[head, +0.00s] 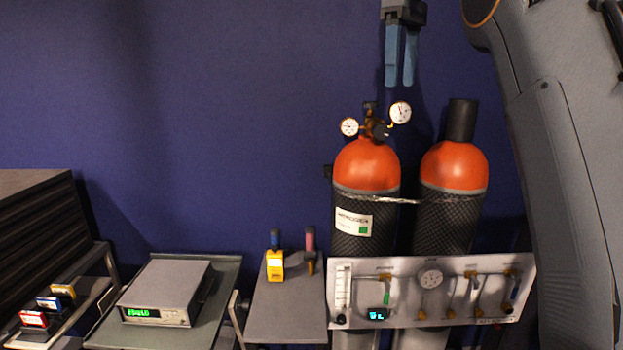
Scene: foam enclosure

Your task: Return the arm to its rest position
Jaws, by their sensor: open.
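My gripper (401,62) hangs at the top of the head view, with its two blue fingers pointing down. The fingers are slightly apart and nothing shows between them. It is above the two gas cylinders in the picture, just over the right gauge of the regulator. Part of my arm (560,150) fills the right side of the view. The links between that part and the gripper are out of view.
Two orange-topped cylinders (366,165) (454,168) stand behind a gauge panel (360,270). A regulator (376,128) tops the left one. A grey shelf (285,318) holds a yellow device (275,265). A lit instrument (165,290) sits left. The upper-left wall area is clear.

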